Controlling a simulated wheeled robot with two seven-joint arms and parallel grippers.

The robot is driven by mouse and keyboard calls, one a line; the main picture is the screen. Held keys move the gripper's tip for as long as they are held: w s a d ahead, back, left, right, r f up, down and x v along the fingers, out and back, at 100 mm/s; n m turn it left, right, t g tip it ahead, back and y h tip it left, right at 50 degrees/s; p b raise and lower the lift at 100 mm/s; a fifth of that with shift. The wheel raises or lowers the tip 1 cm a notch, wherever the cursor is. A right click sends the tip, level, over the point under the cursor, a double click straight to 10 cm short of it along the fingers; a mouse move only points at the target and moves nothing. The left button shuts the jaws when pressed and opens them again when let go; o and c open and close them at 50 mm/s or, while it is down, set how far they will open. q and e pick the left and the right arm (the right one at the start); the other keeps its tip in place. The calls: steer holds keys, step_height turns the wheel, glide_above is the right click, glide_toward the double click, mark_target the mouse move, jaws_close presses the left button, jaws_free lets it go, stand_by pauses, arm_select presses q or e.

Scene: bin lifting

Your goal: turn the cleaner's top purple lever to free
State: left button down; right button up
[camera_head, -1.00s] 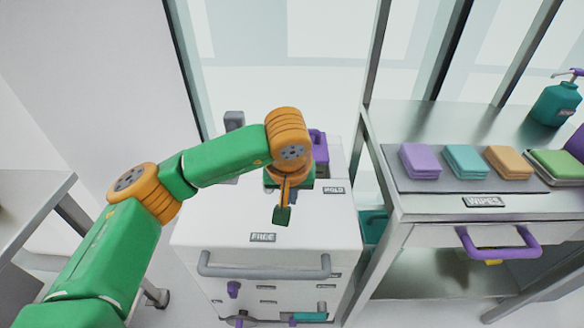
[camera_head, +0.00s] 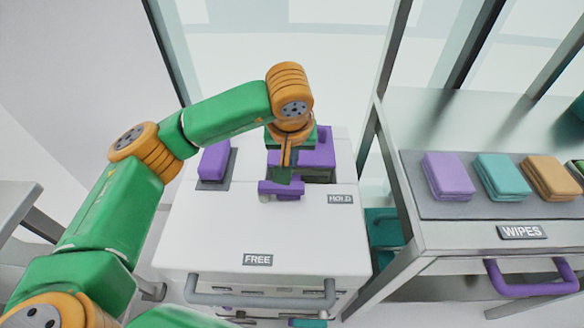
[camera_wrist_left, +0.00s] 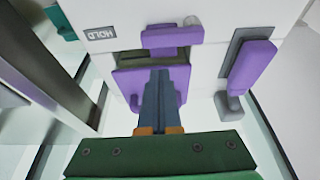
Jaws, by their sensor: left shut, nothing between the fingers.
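The white cleaner (camera_head: 200,235) stands ahead, with a FREE label (camera_head: 258,260) at its front and a HOLD label (camera_head: 341,198) at its right; HOLD also shows in the wrist view (camera_wrist_left: 100,33). Its top bears a small purple piece (camera_head: 280,188), seen as a bar in the wrist view (camera_wrist_left: 172,38), and a larger purple part (camera_head: 318,155) behind. Which is the lever is unclear. My left gripper (camera_head: 284,178) is shut and empty, pointing down just behind the small piece. Its fingers (camera_wrist_left: 158,85) partly cover the larger part; contact is unclear. My right gripper is not in view.
A purple block on a grey plate (camera_head: 214,162) sits at the cleaner's back left. A grey handle bar (camera_head: 262,298) runs along its front. A steel cart (camera_head: 425,232) with coloured wipes stands close on the right. The cleaner's front top is clear.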

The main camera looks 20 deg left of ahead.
mark_target(281, 192)
arm_select(q)
steer(key=p+x, duration=0.1)
steer(key=x, duration=0.9)
